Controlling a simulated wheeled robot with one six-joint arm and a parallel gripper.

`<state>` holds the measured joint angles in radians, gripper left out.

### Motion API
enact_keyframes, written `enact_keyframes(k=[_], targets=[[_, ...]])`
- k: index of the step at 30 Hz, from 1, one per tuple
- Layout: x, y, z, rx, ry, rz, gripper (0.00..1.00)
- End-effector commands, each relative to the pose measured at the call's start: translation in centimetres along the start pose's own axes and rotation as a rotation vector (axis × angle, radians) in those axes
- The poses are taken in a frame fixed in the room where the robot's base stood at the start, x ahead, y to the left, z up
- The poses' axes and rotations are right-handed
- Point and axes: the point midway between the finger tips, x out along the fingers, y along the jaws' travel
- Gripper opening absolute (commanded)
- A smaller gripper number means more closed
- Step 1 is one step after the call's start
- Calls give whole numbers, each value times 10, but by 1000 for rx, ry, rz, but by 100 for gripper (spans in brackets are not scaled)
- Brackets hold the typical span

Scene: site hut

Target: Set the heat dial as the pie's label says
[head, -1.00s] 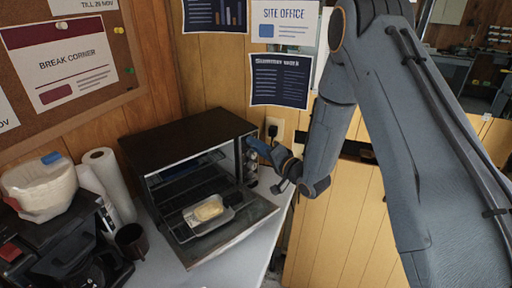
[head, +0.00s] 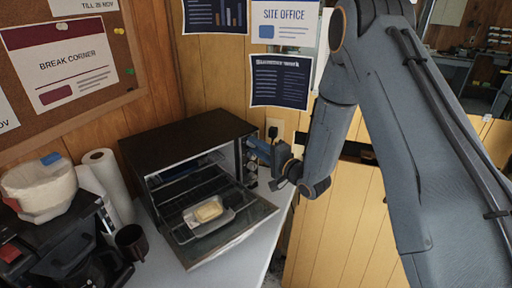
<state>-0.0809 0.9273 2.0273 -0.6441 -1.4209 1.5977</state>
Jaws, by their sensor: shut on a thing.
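The toaster oven (head: 188,131) stands on the counter with its glass door (head: 252,224) hanging open. The pie (head: 208,210) sits in a light tray low in the oven's opening; no label on it can be read here. A column of dials (head: 251,167) runs down the oven's right front panel. My gripper (head: 256,147) is at this panel, at the upper dial, with its fingers shut on that dial. The gripper covers the dial, so its setting is hidden, and the markings are too small to read.
A coffee maker (head: 72,250), a dark mug (head: 131,242) and a paper roll (head: 106,181) stand left of the oven. The open door juts over the counter (head: 228,262) below my gripper. A wall socket (head: 275,130) is just behind it.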

Motion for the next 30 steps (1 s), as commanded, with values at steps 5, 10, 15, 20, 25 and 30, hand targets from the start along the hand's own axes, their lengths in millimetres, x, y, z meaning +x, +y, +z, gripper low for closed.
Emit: enact_keyframes(k=[5, 10, 15, 20, 25, 30], targets=[[0, 0, 0, -1, 1, 0, 31], [0, 0, 0, -1, 0, 0, 41], [0, 0, 0, -1, 0, 1, 41], [0, 0, 0, -7, 0, 1, 41], [0, 1, 0, -81, 0, 1, 41], [0, 1, 0, -245, 1, 2, 41]])
